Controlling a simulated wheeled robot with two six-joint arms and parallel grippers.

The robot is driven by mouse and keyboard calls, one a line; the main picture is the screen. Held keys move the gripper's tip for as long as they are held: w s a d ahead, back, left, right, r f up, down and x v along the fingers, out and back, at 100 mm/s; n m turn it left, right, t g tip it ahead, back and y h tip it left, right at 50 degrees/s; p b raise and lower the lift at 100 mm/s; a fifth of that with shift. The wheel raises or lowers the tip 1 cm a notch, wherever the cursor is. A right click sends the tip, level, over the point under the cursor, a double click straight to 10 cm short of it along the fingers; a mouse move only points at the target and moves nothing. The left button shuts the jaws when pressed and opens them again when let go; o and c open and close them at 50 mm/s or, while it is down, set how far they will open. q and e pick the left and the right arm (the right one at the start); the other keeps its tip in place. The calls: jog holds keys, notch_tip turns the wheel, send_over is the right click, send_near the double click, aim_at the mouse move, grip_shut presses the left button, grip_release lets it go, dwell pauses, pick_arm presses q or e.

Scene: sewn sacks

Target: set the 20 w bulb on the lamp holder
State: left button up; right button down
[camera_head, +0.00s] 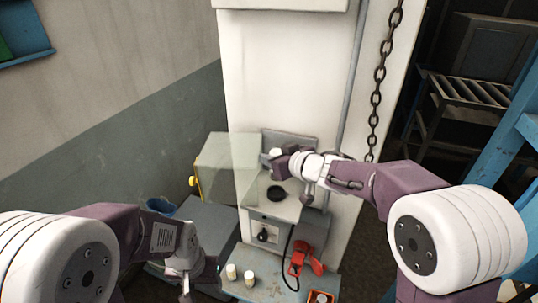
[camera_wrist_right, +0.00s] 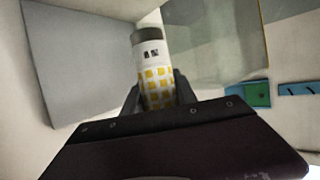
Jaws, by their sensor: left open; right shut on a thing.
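My right gripper (camera_head: 275,158) is shut on a cylindrical bulb (camera_wrist_right: 152,68), high above the lamp holder. The bulb is white with yellow squares and a grey end cap; the dark marking on it is too small to read. In the right wrist view it stands up between the fingers, slightly tilted. The lamp holder appears to be the black round piece (camera_head: 276,193) on the pale box, below the right gripper and apart from it. My left gripper (camera_head: 200,284) is open and low at the left of the bench, with nothing seen between its fingers.
Two small pale cylinders (camera_head: 240,275) stand on the bench (camera_head: 262,290). A red clamp-like thing (camera_head: 304,260) and an orange tray (camera_head: 320,297) are to their right. A clear panel (camera_head: 230,165) stands open left of the holder. A chain (camera_head: 380,80) hangs behind.

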jog(key=shift+f+b, duration=3)
jog(key=shift+b, duration=0.3)
jog(key=shift+r+p, duration=0.1)
jog(key=shift+p, duration=0.45)
jog(key=shift+f+b, duration=0.6)
jog(key=shift+f, duration=0.1)
jog(key=c, duration=1.3)
grip_release()
jog(key=shift+o, duration=0.2)
jog(key=shift+r, duration=0.1)
